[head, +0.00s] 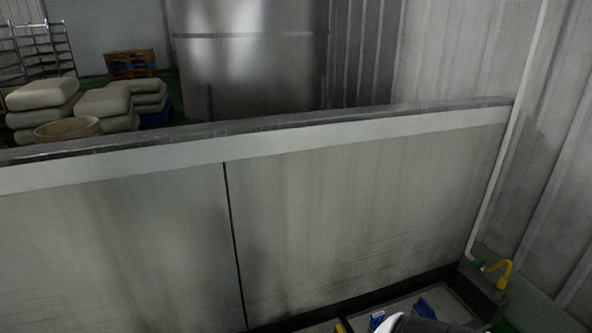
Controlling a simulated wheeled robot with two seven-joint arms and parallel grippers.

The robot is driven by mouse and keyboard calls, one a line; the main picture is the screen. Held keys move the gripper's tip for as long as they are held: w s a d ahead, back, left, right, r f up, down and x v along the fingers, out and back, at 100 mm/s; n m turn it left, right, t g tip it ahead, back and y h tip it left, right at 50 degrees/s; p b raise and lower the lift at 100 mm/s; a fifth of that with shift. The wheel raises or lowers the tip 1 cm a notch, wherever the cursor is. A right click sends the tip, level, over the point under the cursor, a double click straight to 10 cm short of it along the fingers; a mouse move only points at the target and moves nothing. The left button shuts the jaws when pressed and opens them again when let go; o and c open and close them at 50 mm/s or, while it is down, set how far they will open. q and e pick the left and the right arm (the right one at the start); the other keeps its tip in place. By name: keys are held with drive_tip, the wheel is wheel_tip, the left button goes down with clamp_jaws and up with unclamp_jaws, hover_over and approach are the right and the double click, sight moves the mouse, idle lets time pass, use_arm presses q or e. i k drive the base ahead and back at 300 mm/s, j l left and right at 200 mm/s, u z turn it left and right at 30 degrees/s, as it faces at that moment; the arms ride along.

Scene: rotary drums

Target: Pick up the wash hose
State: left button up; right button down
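A short yellow curved piece (501,270), which may be part of the wash hose, rises beside a green fitting (480,263) at the foot of a pale wall pipe, at the lower right. No longer run of hose can be made out. At the bottom edge a white and dark rounded part, which looks like my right arm, is cut off by the frame. Blue pieces show beside it; I cannot tell whether they are gripper fingers. That part is well left of the yellow piece and apart from it. My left gripper is not in view.
A long grey panel wall (370,200) with a dark top edge crosses the view. Behind it stand a large metal drum (250,70), stacked pale sacks (45,95), a round basket (67,128) and orange pallets (130,62). A corrugated wall (560,150) closes the right side.

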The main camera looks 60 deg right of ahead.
sight(500, 287)
drive_tip(key=z, duration=3.35)
drive_tip(key=i+l, duration=0.25)
drive_tip(key=i, duration=0.2)
drive_tip(key=i+l, duration=0.3)
drive_tip(key=i+j+u, duration=0.05)
drive_tip(key=i, duration=0.05)
